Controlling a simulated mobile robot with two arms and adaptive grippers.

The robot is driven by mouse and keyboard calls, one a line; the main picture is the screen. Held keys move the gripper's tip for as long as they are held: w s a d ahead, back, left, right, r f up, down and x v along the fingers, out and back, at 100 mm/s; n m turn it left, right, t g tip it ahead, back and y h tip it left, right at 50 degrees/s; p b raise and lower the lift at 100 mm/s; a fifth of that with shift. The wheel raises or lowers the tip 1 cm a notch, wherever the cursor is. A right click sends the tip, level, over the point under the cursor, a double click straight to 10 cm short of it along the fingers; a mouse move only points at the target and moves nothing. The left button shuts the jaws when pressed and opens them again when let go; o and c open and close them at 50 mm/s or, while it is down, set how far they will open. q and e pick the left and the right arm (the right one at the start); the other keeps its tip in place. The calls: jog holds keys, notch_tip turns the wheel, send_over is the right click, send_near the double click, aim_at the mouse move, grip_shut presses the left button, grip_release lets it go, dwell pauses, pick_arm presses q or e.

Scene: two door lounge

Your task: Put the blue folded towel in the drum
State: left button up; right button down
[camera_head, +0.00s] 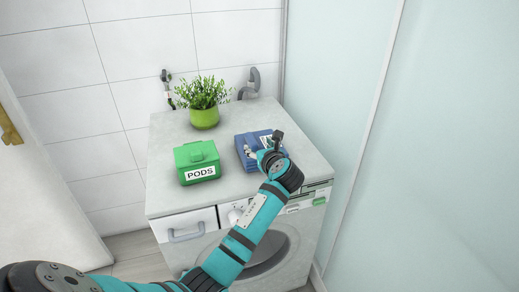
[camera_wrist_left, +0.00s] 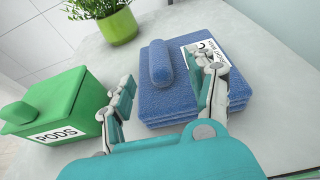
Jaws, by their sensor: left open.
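The blue folded towel (camera_head: 244,155) lies on top of the washing machine (camera_head: 170,136), partly hidden by my left gripper (camera_head: 264,146). In the left wrist view the towel (camera_wrist_left: 163,108) is a layered stack with a rolled blue piece and a white printed card on top. My left gripper (camera_wrist_left: 168,88) is open, its fingers over and beside the towel's near part, with nothing held; contact cannot be told. My right gripper is not in view.
A green PODS box (camera_head: 197,155) stands left of the towel, close to one finger in the wrist view. A potted plant (camera_head: 204,117) stands behind. Frosted panels (camera_head: 440,150) are right of the machine, and a white door (camera_head: 40,190) is left.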

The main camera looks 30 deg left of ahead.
aim_at(252, 139)
pick_arm(q)
jog(key=shift+r+x, duration=0.1)
jog(key=shift+x, duration=1.65)
jog(key=shift+r+x, duration=0.15)
jog(key=shift+x, duration=1.65)
jog(key=shift+a, duration=0.1)
jog(key=shift+s, duration=0.1)
jog(key=shift+c, duration=0.3)
jog(key=shift+r, duration=0.1)
grip_shut()
